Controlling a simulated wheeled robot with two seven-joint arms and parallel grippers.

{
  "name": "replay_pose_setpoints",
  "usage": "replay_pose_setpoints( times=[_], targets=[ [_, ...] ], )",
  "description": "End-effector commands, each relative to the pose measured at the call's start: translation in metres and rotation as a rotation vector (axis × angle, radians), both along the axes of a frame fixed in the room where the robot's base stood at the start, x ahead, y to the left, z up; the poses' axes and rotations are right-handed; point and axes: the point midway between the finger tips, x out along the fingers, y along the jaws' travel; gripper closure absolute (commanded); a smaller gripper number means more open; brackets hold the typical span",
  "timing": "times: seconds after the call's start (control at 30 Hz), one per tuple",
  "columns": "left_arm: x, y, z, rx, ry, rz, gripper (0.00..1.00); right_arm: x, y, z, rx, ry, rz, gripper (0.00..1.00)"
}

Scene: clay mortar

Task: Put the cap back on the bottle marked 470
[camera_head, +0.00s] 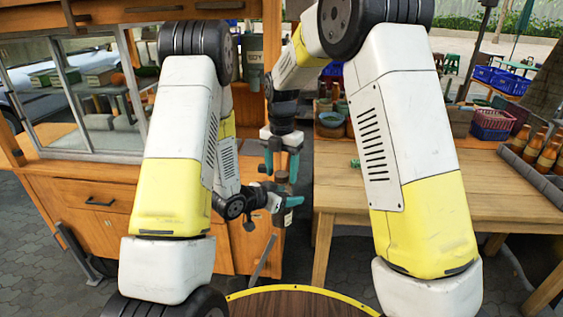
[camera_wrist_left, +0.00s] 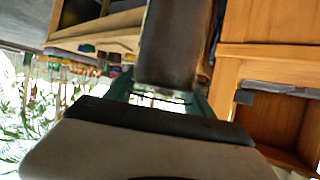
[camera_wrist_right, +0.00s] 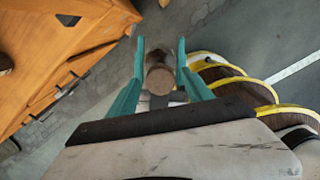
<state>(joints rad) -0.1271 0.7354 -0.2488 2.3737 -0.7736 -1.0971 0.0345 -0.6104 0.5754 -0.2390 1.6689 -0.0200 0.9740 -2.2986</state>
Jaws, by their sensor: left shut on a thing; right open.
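My left gripper (camera_head: 283,203) is shut on a dark bottle, in front of the cart. The bottle's dark cylinder (camera_wrist_left: 172,45) fills the gap between the fingers in the left wrist view. No number is readable on it. My right gripper (camera_head: 282,152) is open, pointing down just above the left one. In the right wrist view, a round brown end (camera_wrist_right: 161,80) lies between its spread teal fingers, apparently untouched. I cannot tell whether that end is a cap or the bottle's top. A small green thing (camera_head: 355,163) lies on the wooden table's left part; I cannot tell what it is.
The wooden table (camera_head: 488,195) stands at right, its front largely clear. Bottles in a grey crate (camera_head: 535,175), blue and red baskets (camera_head: 492,122) and pots are at its back and right. The orange wooden cart (camera_head: 95,195) with glass panes stands at left, close to my grippers.

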Motion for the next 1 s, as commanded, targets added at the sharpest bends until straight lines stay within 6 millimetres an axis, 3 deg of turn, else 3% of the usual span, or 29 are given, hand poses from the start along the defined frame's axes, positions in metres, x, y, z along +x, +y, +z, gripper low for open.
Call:
replay_pose_setpoints(
  times=[0.3, 0.6, 0.63, 0.87, 1.0],
  targets=[
    [0.0004, -0.0002, 0.0006, -0.001, -0.002, 0.0, 1.0, 0.0, -0.0001, -0.0027, 0.0, 0.0, 0.0, 0.41],
    [0.0003, -0.0003, 0.0006, -0.001, -0.002, 0.0, 1.0, 0.0, -0.0001, -0.0025, 0.0, 0.0, 0.0, 0.98],
    [0.0003, -0.0003, 0.0006, -0.001, -0.002, 0.0, 1.0, 0.0, -0.0001, -0.0025, 0.0, 0.0, 0.0, 1.0],
    [0.0002, -0.0003, 0.0006, -0.001, -0.002, 0.0, 1.0, 0.0, 0.0, -0.0024, 0.0, 0.0, -0.007, 1.0],
    [0.0003, -0.0004, 0.0007, -0.001, -0.002, 0.0, 1.0, 0.0001, 0.0, -0.0024, 0.0, 0.0, -0.134, 1.0]
  ],
)
